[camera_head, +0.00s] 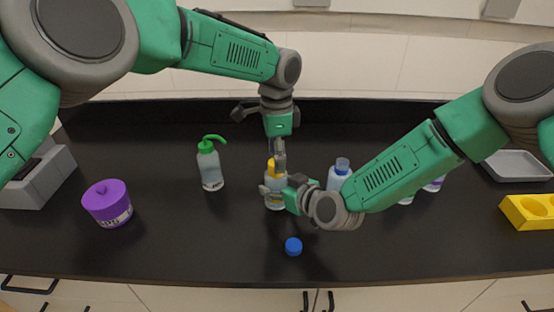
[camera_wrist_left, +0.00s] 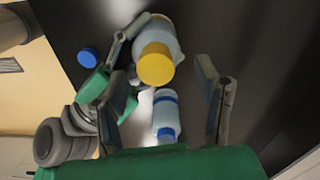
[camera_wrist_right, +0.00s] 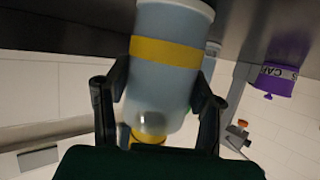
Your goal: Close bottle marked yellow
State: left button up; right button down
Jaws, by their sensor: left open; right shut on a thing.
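The bottle marked yellow (camera_head: 275,202) stands upright on the black bench. It is pale, with a yellow band (camera_wrist_right: 165,52) that shows in the right wrist view. Its yellow cap (camera_wrist_left: 155,65) is at the mouth; I cannot tell whether it is screwed tight. My right gripper (camera_head: 280,193) is shut on the bottle's body from the side, with a finger on each side in the right wrist view (camera_wrist_right: 153,95). My left gripper (camera_head: 279,150) is open and points down just above the cap. In the left wrist view its fingers (camera_wrist_left: 160,75) are apart, and the cap lies between and beyond them.
A blue-capped bottle (camera_head: 341,173) stands close on the right, beside my right forearm. A loose blue cap (camera_head: 293,246) lies in front. A green-topped wash bottle (camera_head: 210,168) and a purple jar (camera_head: 107,204) stand left. A yellow rack (camera_head: 528,212) and grey tray (camera_head: 518,164) are right.

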jog(key=shift+d, duration=0.1)
pick_arm(q)
notch_tip(320, 180, up, 10)
jog(key=shift+w+r, duration=0.15)
jog(key=shift+r, duration=0.1)
pick_arm(e)
jog(key=c, duration=0.6)
grip_release()
jog(key=v, duration=1.1)
jog(key=shift+s+d, duration=0.25)
jog(key=shift+d, duration=0.1)
